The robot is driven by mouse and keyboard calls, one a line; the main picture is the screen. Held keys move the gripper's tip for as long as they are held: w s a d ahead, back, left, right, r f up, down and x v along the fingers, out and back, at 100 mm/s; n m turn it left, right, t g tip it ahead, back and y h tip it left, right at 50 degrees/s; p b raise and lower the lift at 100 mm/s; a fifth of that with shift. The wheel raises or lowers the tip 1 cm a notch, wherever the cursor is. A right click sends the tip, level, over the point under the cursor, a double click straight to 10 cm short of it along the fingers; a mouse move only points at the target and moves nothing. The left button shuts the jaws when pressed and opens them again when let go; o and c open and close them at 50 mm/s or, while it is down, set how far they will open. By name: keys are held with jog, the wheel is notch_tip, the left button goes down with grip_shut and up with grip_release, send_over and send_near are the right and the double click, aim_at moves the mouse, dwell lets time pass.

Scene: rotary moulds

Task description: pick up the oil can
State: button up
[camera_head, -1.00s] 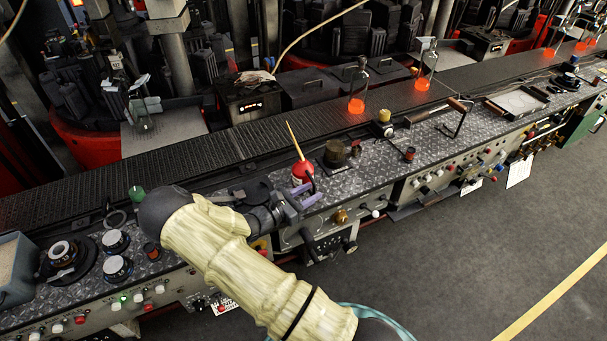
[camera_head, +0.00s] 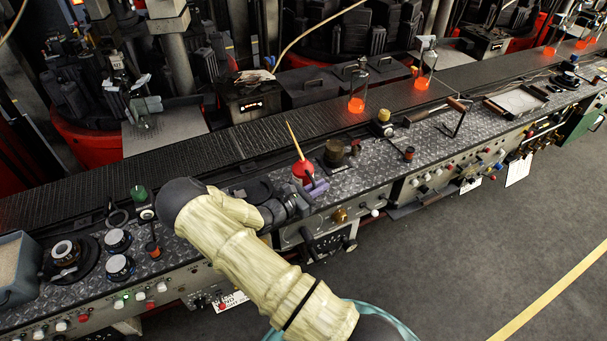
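The oil can (camera_head: 303,171) is red with a long, thin, yellowish spout pointing up and slightly left. It stands upright on the diamond-plate bench top (camera_head: 370,165), near the front edge. My gripper (camera_head: 315,188) is at the can's front, low on its body. One purple-grey finger shows in front of the can. The other finger is hidden, so I cannot tell whether the fingers are closed on the can or touch it.
A dark cylindrical pot (camera_head: 334,153) stands just right of the can. Behind the bench runs a dark conveyor (camera_head: 230,145) carrying glowing orange glass bottles (camera_head: 357,92). A lever handle (camera_head: 455,115) and knobs are farther right. The floor in front is clear.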

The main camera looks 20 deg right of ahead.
jog(key=shift+r, duration=0.15)
grip_shut()
notch_tip(320, 180, up, 10)
jog(key=b, duration=0.1)
jog(key=shift+b, duration=0.35)
dwell(0.4)
